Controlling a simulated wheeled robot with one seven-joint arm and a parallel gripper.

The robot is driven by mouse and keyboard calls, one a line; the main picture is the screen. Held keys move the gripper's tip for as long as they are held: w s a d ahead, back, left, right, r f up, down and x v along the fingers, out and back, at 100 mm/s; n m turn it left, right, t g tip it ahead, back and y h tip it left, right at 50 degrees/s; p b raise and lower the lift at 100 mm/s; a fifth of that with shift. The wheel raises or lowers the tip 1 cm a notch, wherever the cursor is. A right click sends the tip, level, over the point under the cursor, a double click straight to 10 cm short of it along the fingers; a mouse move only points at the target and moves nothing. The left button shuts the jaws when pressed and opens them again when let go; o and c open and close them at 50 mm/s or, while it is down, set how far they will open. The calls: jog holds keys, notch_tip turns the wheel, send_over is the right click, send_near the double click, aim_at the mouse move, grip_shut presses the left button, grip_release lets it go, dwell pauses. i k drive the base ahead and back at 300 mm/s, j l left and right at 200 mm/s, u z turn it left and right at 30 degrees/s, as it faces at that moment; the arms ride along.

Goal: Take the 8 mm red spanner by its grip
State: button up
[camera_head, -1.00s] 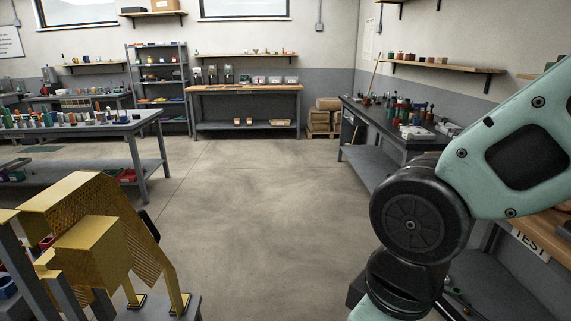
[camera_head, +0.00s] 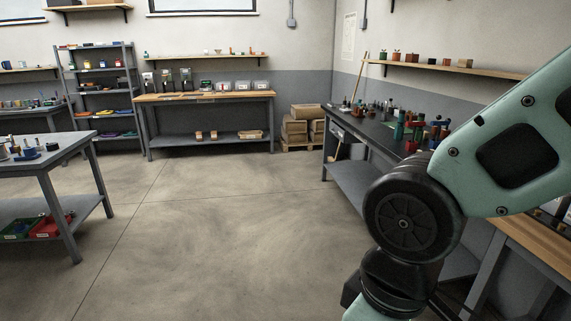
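No spanner can be made out in this view; the small items on the benches are too far off to tell apart. My arm shows at the right in pale green and black, and it hides part of the right-hand benches. My gripper is out of the picture.
A dark-topped bench (camera_head: 352,125) with many small items runs along the right wall. A wood-topped bench (camera_head: 205,96) stands at the back beside a grey shelf rack (camera_head: 97,91). A grey table (camera_head: 69,150) stands at the left. The floor (camera_head: 225,225) between is clear.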

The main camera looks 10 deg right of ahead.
aim_at(414, 124)
jog(key=i+z, duration=0.2)
jog(key=i, duration=0.25)
jog(key=i+z, duration=0.25)
jog(key=i, duration=0.2)
jog(key=i+j+z, duration=0.2)
jog(key=i, duration=0.25)
jog(key=i+j+z, duration=0.2)
jog(key=i, duration=0.25)
jog(key=i+z, duration=0.2)
jog(key=z, duration=0.15)
jog(key=i+z, duration=0.15)
jog(key=z, duration=0.15)
